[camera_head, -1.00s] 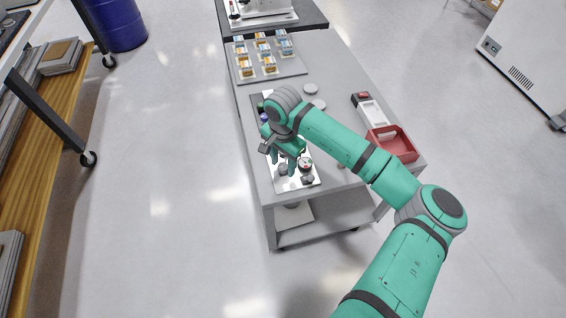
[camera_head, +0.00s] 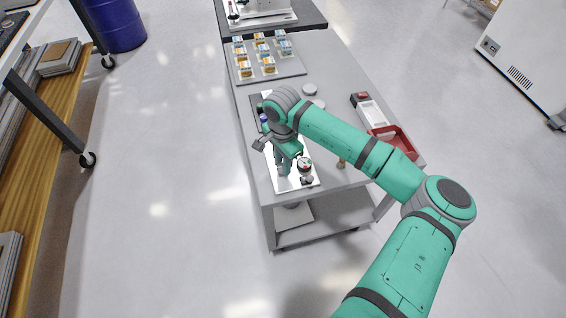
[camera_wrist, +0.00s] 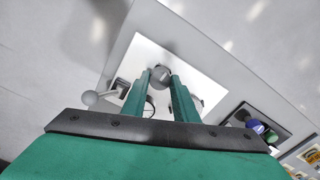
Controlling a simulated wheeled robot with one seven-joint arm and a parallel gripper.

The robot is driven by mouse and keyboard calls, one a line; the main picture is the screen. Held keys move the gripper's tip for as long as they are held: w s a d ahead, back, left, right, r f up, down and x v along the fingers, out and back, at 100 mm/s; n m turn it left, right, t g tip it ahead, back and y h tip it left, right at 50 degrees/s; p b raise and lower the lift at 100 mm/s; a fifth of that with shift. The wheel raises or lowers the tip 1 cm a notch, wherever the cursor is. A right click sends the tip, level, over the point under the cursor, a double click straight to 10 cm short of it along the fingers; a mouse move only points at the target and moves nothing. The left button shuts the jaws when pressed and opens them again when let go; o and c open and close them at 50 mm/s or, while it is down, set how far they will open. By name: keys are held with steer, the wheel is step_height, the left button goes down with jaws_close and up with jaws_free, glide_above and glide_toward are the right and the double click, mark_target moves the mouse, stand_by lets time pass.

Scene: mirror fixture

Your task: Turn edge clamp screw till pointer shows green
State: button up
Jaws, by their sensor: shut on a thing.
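The fixture's white plate (camera_head: 291,184) lies on the grey cart. A round dial (camera_head: 304,163) with red and green marks stands on it; its pointer is too small to read. A grey round knob, the clamp screw's head (camera_wrist: 160,75), sits between the fingertips of my gripper (camera_wrist: 162,79) in the wrist view. My gripper is shut on this knob, fingers on both sides. In the head view my gripper (camera_head: 283,168) reaches down to the plate left of the dial, and its fingers hide most of the knob.
A dark tray with a blue round part (camera_wrist: 255,127) lies nearby. A red bin (camera_head: 402,143) stands at the cart's right edge, and a tray of small boxes (camera_head: 287,70) lies behind.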

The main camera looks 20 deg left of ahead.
steer(key=m, duration=0.5)
steer(key=shift+s+a+m, duration=0.2)
steer(key=shift+m, duration=0.4)
steer(key=shift+a, duration=0.1)
steer(key=o, duration=1)
steer(key=shift+o, duration=0.3)
steer(key=shift+w+d+r, duration=0.1)
steer(key=shift+d, duration=0.1)
step_height(320, 180, up, 11)
steer(key=shift+f, duration=0.2)
